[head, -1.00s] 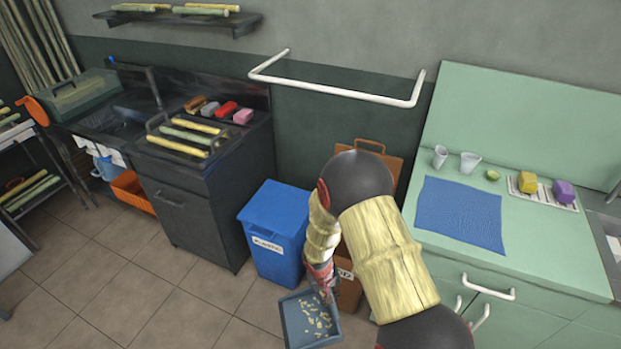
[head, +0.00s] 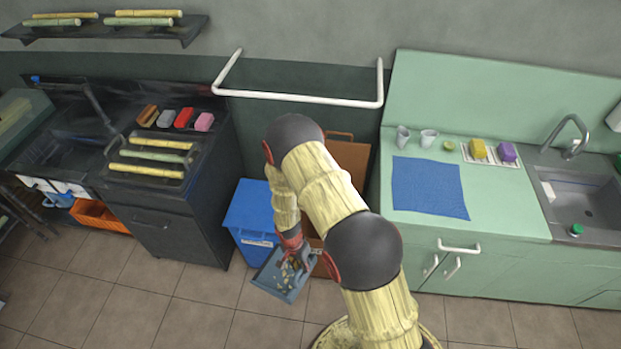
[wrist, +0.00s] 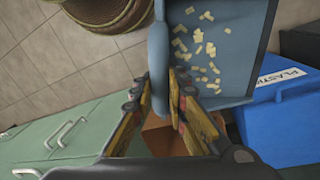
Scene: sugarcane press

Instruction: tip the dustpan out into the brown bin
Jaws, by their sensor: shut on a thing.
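My gripper (head: 296,254) is shut on the blue-grey dustpan (head: 272,283). In the wrist view the fingers (wrist: 158,92) close on the dustpan's handle, and many pale yellow bits (wrist: 200,45) lie scattered in the pan (wrist: 240,55). The dustpan is held in front of the bins, looking roughly level. The brown bin (head: 317,266) stands right of the blue bin, mostly hidden behind my arm. Its brown lid (head: 352,161) stands up open against the wall. In the wrist view a brown patch of it (wrist: 165,138) shows between the fingers.
The blue bin (head: 250,212), labelled plastic, stands close on the left of the brown bin. The green counter (head: 520,215) with cabinets is on the right, the dark stove unit (head: 170,225) on the left. A white rail (head: 300,98) juts from the wall above. Tiled floor in front is clear.

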